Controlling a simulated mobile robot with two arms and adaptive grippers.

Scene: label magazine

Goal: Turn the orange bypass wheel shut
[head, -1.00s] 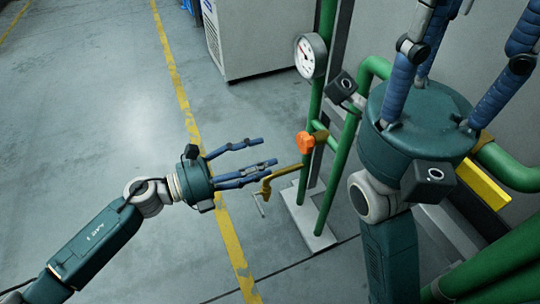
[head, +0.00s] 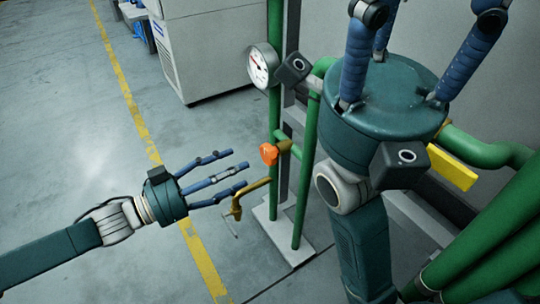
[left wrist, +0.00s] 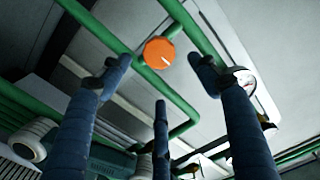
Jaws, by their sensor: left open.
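In the left wrist view the wheel (left wrist: 159,52) is a round orange knob with a white mark, just beyond and between the fingertips. My left gripper (head: 239,168) is open and empty, its blue fingers pointing right towards the wheel, apart from it. My right gripper (head: 385,105) is large in the right foreground with its fingers pointing up. Its fingertips are cut off by the top edge, so its opening is unclear.
A pressure gauge (head: 262,65) is on the upright above the wheel. A bent brass spout (head: 236,205) hangs just below my left fingers. Thick green pipes (head: 490,255) and a yellow block (head: 452,170) lie at right. The floor at left is open, with a yellow line (head: 134,110).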

